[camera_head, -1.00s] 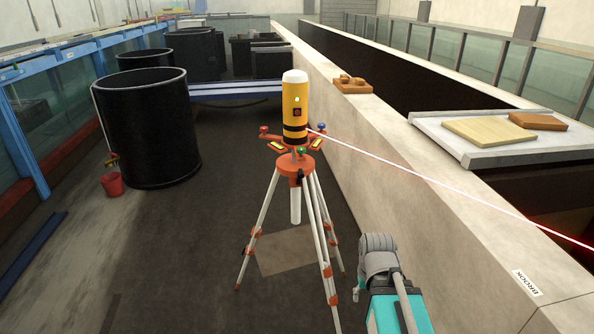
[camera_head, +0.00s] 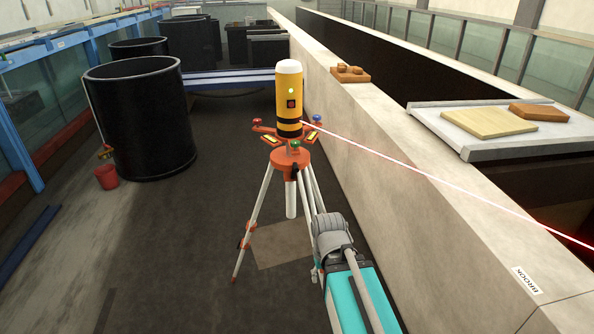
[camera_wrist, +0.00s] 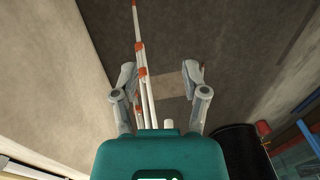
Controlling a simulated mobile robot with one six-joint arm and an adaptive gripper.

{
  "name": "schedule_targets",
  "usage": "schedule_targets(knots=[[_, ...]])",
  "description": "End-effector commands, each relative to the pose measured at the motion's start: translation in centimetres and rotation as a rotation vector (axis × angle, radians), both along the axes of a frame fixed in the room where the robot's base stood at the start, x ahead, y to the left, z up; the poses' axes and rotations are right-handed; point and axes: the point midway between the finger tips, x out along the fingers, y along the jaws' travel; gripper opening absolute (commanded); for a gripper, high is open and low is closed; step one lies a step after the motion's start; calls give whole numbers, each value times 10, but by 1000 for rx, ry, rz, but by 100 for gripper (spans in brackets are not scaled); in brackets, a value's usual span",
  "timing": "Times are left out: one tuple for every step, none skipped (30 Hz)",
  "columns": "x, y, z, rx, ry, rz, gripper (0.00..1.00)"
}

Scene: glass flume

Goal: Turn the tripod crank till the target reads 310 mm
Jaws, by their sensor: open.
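In the head view, a yellow laser level (camera_head: 289,88) with a white cap stands on the orange head (camera_head: 290,158) of a tripod with pale legs (camera_head: 254,212). A small dark part, perhaps the crank, shows on the tripod head; its handle is not clear. A red beam runs from the level to the lower right. My gripper (camera_wrist: 159,70) shows open and empty in the wrist view, fingers apart, with the tripod legs (camera_wrist: 148,100) between and beyond them. In the head view my arm covers part of the right legs. No target reading is legible.
A long concrete flume wall (camera_head: 410,170) runs along the right. A grey tray (camera_head: 455,137) with boards lies across the flume. A black tank (camera_head: 138,120) and a red bucket (camera_head: 106,177) stand left. The floor left of the tripod is clear.

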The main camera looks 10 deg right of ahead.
Motion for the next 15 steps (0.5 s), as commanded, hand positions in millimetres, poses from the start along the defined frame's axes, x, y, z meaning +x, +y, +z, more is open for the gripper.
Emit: schedule_targets(knots=[[0, 0, 0, 0, -1, 0, 65], [1, 0, -1, 0, -3, 0, 65], [2, 0, -2, 0, -7, 0, 65], [3, 0, -3, -1, -12, 0, 65], [5, 0, -4, -1, -19, 0, 65], [9, 0, -6, -2, -30, -1, 65], [12, -1, -8, -2, -42, -1, 65], [16, 3, -10, -3, -57, -3, 65], [22, 9, -13, -4, -80, -5, 65], [28, 10, -16, -5, -100, -6, 65], [34, 10, -19, -6, -124, -6, 65], [43, 9, -24, -7, -159, -7, 65], [51, 9, -27, -8, -188, -8, 65], [59, 8, -30, -10, -219, -8, 65], [71, 8, -34, -12, -264, -9, 65]])
